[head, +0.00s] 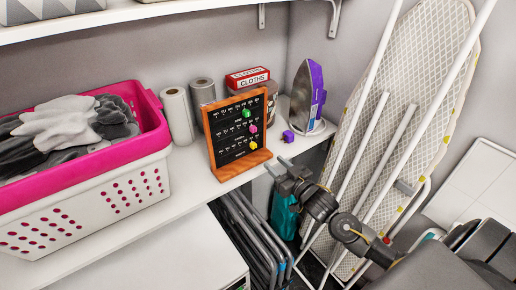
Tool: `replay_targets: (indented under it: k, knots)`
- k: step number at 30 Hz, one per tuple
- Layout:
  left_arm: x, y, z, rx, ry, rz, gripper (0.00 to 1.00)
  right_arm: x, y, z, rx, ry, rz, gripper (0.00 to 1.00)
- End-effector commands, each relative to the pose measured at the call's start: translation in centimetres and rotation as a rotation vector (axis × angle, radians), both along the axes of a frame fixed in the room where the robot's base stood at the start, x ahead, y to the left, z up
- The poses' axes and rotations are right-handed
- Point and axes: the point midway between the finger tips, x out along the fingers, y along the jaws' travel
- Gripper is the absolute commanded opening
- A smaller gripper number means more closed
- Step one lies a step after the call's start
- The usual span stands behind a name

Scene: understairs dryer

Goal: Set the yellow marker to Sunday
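A black board in a wooden frame (237,130) stands upright on the white counter. It has several rows of small white lettering, too small to read for certain. The yellow marker (253,145) is on the lowest row, towards its right end. A pink marker (253,129) sits on the row above, and a green marker (246,113) on the top row. My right gripper (275,164) is in front of the counter edge, below and right of the board. Its fingers are apart with nothing between them, and it is clear of the yellow marker. My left gripper is out of view.
A purple piece (288,136) lies on the counter right of the board, near an upright iron (306,97). Behind are a red box (247,78) and paper rolls (178,116). A pink-and-white laundry basket (85,200) stands left; an ironing board (410,100) leans right.

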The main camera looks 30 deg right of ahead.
Motion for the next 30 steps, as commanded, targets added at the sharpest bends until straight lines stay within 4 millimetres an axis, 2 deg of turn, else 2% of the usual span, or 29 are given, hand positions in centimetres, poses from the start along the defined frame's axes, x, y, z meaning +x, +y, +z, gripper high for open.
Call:
replay_targets:
  k: [5, 12, 18, 23, 30]
  knots:
    - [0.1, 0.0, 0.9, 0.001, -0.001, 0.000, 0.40, 2.3, 0.3, 0.3, -0.001, -0.001, -0.001, 0.40]
    - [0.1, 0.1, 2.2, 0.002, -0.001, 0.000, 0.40, 6.8, 0.9, 0.3, -0.002, -0.001, -0.002, 0.40]
    - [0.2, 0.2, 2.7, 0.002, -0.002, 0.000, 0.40, 9.5, 1.3, 0.1, -0.002, 0.000, -0.001, 0.40]
    - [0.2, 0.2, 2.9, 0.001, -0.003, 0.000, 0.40, 10.3, 1.5, 0.0, -0.002, 0.001, 0.000, 0.40]
    - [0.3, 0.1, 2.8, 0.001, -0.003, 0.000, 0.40, 10.4, 1.5, -0.1, -0.002, 0.001, 0.000, 0.40]
